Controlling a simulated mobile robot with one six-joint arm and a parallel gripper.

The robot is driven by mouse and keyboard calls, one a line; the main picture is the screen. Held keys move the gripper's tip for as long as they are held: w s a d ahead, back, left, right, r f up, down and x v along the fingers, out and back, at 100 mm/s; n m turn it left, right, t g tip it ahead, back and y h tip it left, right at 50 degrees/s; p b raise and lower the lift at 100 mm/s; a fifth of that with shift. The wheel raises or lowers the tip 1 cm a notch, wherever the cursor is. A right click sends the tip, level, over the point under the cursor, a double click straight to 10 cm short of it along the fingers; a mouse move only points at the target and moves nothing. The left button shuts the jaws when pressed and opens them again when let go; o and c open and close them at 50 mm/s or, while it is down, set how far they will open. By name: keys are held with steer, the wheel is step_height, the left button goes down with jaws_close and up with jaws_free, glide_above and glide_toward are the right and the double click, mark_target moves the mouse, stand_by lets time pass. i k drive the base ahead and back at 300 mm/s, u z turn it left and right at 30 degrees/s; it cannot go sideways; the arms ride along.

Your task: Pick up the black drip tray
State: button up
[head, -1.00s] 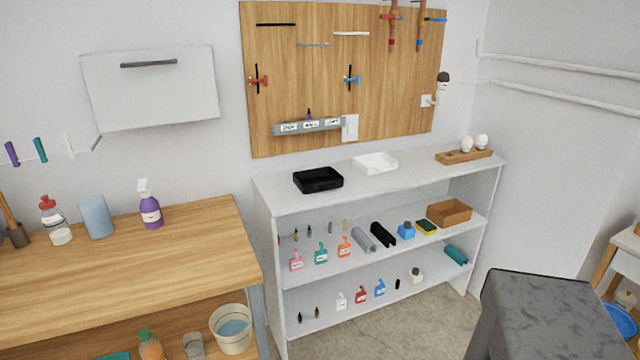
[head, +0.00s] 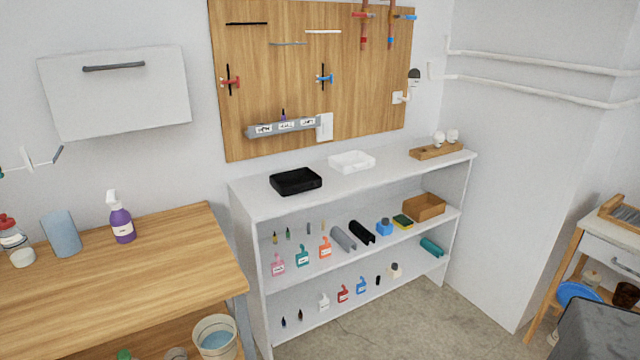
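The black drip tray (head: 296,182) sits on the left part of the top of a white shelf unit (head: 340,194). It looks empty and lies flat, with its open side up. A white tray (head: 352,161) stands to its right, a little apart from it. My gripper is not in view.
A wooden workbench (head: 110,278) stands to the left, with a purple spray bottle (head: 121,222) and a blue cylinder (head: 62,234) on it. A wooden holder (head: 437,152) is at the shelf top's right end. Bare concrete floor (head: 408,317) lies before the shelves.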

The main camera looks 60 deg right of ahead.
mark_target(287, 183)
steer(key=z, duration=0.7)
steer(key=k, duration=0.65)
steer(key=z, duration=0.05)
steer(key=i, duration=0.6)
steer(key=z, duration=0.1)
